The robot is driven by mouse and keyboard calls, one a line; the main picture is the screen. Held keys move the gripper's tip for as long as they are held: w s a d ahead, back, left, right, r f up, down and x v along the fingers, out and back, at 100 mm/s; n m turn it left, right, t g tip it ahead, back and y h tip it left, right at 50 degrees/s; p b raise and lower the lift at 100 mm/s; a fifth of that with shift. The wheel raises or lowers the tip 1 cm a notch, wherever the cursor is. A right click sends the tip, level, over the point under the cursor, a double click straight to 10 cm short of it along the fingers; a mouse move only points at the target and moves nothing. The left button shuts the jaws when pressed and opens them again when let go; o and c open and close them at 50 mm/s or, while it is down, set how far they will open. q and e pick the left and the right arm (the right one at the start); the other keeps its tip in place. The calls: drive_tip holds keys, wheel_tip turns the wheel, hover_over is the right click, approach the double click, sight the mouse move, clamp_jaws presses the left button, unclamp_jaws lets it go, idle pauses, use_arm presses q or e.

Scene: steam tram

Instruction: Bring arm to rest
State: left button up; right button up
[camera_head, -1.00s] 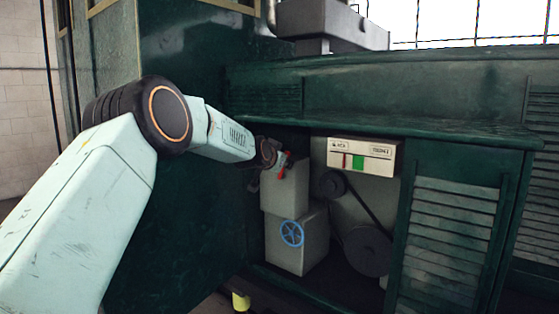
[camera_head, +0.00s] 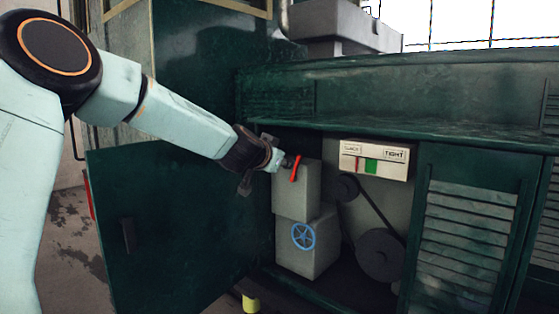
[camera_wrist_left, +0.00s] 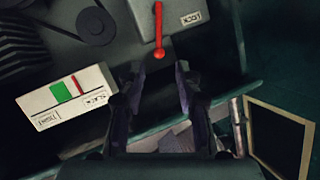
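My left arm reaches in from the left in the head view. Its gripper (camera_head: 279,162) is beside the red lever (camera_head: 296,168), which stands on the upper grey box (camera_head: 298,190) inside the open cabinet. In the left wrist view the two dark fingers (camera_wrist_left: 158,74) are spread apart with nothing between them. The red lever (camera_wrist_left: 158,30) lies just beyond the fingertips there, apart from them, with its round knob towards me. The grey box (camera_wrist_left: 188,15) carries a "LOCK" label. My right gripper is in neither view.
A white gauge (camera_head: 374,160) marked SLACK and TIGHT, with a red needle and green band, hangs right of the lever. A blue handwheel (camera_head: 303,236) is below. Pulleys and a belt (camera_head: 378,254) are inside. An open green door (camera_head: 165,225) is under my arm.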

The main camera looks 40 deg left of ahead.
use_arm(q)
drive_tip(key=shift+s+d+r, duration=0.1)
drive_tip(key=shift+s+r, duration=0.05)
drive_tip(key=shift+s, duration=0.2)
drive_tip(key=shift+w, duration=0.1)
